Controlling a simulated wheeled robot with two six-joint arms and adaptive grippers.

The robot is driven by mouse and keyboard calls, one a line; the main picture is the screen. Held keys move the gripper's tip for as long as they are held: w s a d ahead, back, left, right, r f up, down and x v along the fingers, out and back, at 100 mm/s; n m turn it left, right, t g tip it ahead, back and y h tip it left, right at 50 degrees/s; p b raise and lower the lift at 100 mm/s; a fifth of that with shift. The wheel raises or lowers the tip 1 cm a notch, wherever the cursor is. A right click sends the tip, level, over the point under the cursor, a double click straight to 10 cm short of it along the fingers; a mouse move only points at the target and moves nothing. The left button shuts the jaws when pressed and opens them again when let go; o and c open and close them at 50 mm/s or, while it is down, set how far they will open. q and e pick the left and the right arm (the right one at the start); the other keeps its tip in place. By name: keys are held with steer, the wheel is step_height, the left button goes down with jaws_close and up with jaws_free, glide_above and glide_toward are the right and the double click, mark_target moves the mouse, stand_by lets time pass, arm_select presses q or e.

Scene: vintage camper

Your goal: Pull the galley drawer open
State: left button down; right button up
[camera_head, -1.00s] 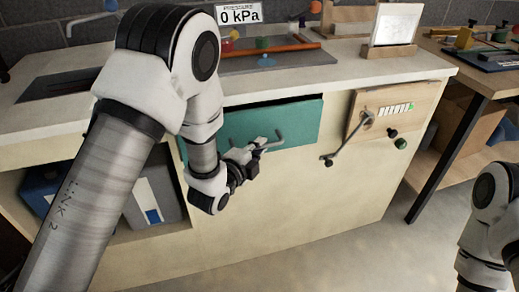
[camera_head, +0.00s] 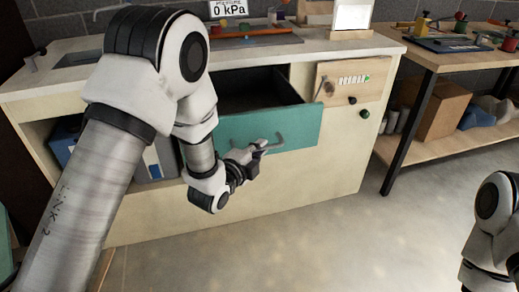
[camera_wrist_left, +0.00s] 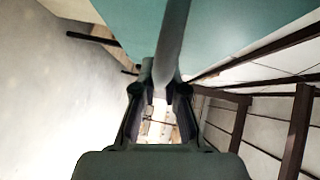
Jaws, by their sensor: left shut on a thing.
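The galley drawer (camera_head: 293,127) has a teal front and stands out from the cream cabinet, with its dark inside showing behind the front. A grey bar handle (camera_head: 279,142) sits on the drawer front. My left gripper (camera_head: 258,147) is at the handle and shut on it. In the left wrist view, the handle (camera_wrist_left: 173,45) runs between the fingers of the left gripper (camera_wrist_left: 160,92), below the teal front (camera_wrist_left: 235,30). Part of my right arm shows at the lower right edge, but its gripper is out of view.
The cream cabinet (camera_head: 330,175) has a wooden panel (camera_head: 350,82) with knobs to the right of the drawer. An open shelf at left holds a blue and grey box (camera_head: 155,160). A workbench (camera_head: 450,60) stands at right. The floor in front is clear.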

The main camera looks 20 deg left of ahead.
arm_select(q)
steer(key=shift+s+d, duration=0.15)
steer(key=shift+s, duration=0.05)
steer(key=c, duration=1.2)
jaws_free()
steer(key=v, duration=0.7)
steer(key=shift+s, duration=0.2)
